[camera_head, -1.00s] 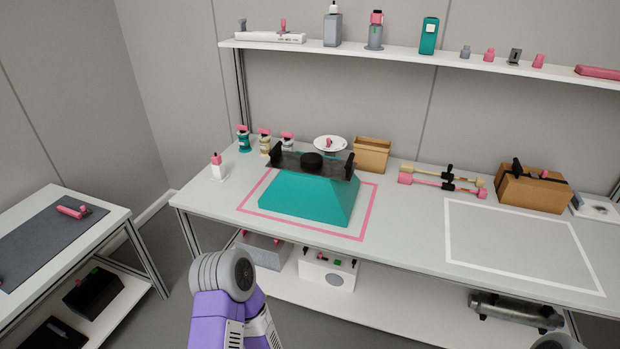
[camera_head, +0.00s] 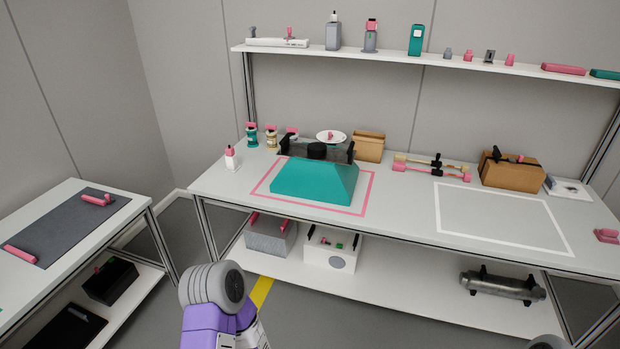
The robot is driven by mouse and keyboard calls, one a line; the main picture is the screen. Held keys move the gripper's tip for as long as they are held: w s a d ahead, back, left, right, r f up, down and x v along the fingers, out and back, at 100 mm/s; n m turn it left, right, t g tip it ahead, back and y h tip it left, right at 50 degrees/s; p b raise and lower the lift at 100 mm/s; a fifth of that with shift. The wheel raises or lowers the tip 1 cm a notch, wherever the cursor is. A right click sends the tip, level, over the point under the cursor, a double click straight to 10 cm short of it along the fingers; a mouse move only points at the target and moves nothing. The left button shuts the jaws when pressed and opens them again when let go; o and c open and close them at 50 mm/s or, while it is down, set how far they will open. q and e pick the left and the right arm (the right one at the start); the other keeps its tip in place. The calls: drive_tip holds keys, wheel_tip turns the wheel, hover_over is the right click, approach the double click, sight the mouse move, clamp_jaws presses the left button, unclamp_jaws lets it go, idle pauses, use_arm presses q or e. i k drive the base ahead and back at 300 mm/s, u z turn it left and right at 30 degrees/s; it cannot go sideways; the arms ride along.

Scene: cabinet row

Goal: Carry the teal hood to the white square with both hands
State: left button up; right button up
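The teal hood (camera_head: 314,182) sits on the table inside the pink square outline (camera_head: 262,190). Its dark top plate carries a round black cap (camera_head: 317,150) and upright black handles (camera_head: 281,146) at the left and right ends. The white square (camera_head: 505,246) is an outline on the table to the right, with bare table inside it. A purple and grey part of my arm shows at the bottom centre-left, well in front of the table. Neither gripper's fingers are in view, and nothing touches the hood.
Small bottles (camera_head: 251,135), a white plate (camera_head: 331,136) and a cardboard box (camera_head: 369,146) stand behind the hood. Pink-handled tools (camera_head: 430,169) and a brown box (camera_head: 512,170) lie behind the white square. A side table (camera_head: 75,260) stands at left. Floor shows between the tables.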

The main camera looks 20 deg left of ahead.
sight(496, 214)
drive_tip(key=u, duration=0.7)
drive_tip(key=i, duration=0.75)
drive_tip(key=u, duration=0.65)
drive_tip(key=i, duration=1.1)
drive_tip(key=z, duration=0.35)
